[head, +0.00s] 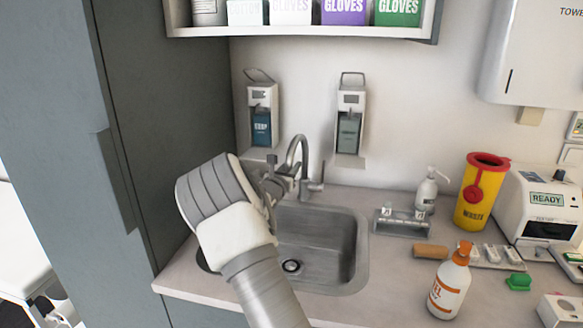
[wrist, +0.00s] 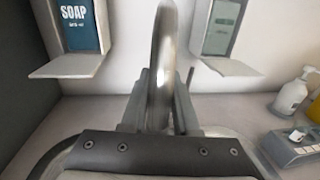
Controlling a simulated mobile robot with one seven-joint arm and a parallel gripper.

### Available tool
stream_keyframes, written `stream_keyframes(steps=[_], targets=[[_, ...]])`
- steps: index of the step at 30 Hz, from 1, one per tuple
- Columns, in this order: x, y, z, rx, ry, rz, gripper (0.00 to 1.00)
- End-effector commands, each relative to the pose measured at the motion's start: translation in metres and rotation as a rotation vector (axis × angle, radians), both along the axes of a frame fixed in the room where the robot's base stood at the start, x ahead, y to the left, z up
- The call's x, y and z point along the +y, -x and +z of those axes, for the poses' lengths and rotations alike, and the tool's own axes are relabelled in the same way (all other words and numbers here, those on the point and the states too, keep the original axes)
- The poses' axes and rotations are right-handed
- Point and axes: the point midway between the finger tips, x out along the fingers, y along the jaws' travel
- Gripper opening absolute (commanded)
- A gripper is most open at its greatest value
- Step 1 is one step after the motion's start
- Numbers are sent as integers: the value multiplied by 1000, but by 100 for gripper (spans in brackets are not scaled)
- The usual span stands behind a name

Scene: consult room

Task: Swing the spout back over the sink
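The steel tap stands at the back rim of the sink (head: 335,225), with its curved spout (head: 303,150) arching up and over to the left of its base. The spout's outlet is hidden by my gripper. My gripper (head: 283,183) is at the lower left part of the spout, above the back left of the basin. In the wrist view the spout (wrist: 165,60) rises in the middle, between the two fingers (wrist: 162,105). One finger lies close against each side of it, so the gripper looks shut on it.
Two wall dispensers, one a soap dispenser (head: 262,128), the other (head: 349,132) to its right, hang behind the tap. A tall grey cabinet (head: 170,120) is close on the left.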

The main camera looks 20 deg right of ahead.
Motion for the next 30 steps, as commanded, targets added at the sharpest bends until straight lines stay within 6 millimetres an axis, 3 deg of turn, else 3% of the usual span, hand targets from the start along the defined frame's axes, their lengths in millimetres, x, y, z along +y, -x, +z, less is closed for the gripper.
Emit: stream_keyframes(steps=[1, 5, 6, 19, 30], targets=[[2, 0, -3, 2, -5, 2, 34], [2, 0, -2, 2, -3, 1, 57], [1, 0, -2, 1, -3, 1, 58], [9, 8, 0, 1, -2, 2, 58], [60, 59, -1, 1, -3, 4, 58]])
